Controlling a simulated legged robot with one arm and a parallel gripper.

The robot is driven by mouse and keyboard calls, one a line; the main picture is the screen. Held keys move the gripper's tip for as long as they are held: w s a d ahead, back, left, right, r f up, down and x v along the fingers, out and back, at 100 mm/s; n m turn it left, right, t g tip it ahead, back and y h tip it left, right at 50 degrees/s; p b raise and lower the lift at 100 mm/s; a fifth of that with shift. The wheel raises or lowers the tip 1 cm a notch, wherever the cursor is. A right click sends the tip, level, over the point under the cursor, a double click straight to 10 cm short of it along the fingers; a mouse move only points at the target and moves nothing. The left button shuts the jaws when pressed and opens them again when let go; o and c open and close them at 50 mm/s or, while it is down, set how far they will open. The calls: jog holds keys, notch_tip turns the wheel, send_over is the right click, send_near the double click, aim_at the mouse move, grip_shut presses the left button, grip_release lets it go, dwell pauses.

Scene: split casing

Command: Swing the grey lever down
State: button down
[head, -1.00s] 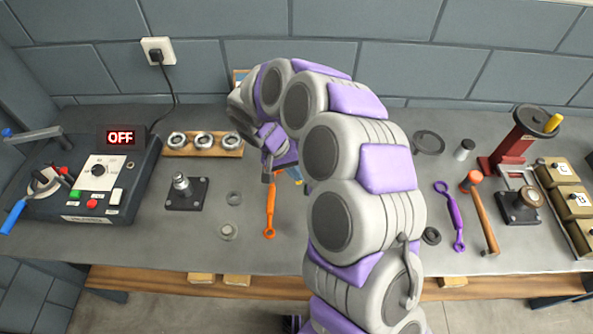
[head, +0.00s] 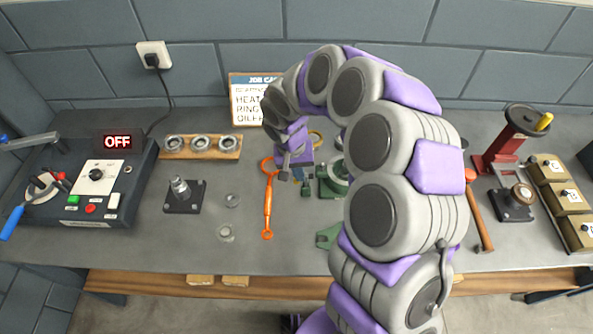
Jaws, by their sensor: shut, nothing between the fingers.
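A grey bar-shaped lever (head: 30,141) lies roughly level across the back left of the control box (head: 75,211), at the left edge of the picture. I cannot tell for sure whether it is the task's grey lever. A second handle with a blue grip (head: 11,223) sticks out at the box's front left. My gripper (head: 292,172) is above the middle of the bench, far to the right of the control box. It is shut and empty, just right of the orange wrench (head: 268,205). A green casing part (head: 332,185) is partly hidden behind my arm.
The box display (head: 118,142) reads OFF. A wooden rack with several rings (head: 200,156), a post on a black base (head: 183,198) and loose rings (head: 232,200) lie between box and gripper.

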jog(key=shift+d+r+y+p, duration=0.25)
jog(key=shift+d+y+p, duration=0.4)
jog(key=shift+d+y, duration=0.45)
jog(key=shift+s+d+f+y+p, duration=0.1)
jog(key=shift+d+f+y+p, duration=0.2)
jog(key=shift+d+y+p, duration=0.35)
jog(key=shift+d+f+y+p, duration=0.35)
jog(key=shift+d+y, duration=0.4)
jog(key=shift+d, duration=0.2)
jog(key=shift+s+d+f+y+p, duration=0.1)
jog(key=shift+d+f+y+p, duration=0.15)
jog(key=shift+d+y+p, duration=0.4)
jog(key=shift+d+f, duration=0.45)
jog(key=shift+d, duration=0.1)
jog(key=shift+f, duration=0.15)
jog(key=d+r+p, duration=0.1)
jog(key=d+r, duration=0.1)
jog(key=d, duration=0.1)
jog(key=d+r, duration=0.2)
jog(key=d, duration=0.1)
jog(key=d+r+p, duration=0.1)
jog(key=d+r, duration=0.1)
jog(key=d, duration=0.2)
jog(key=shift+r+p, duration=0.3)
jog(key=shift+r, duration=0.05)
jog(key=shift+a, duration=0.1)
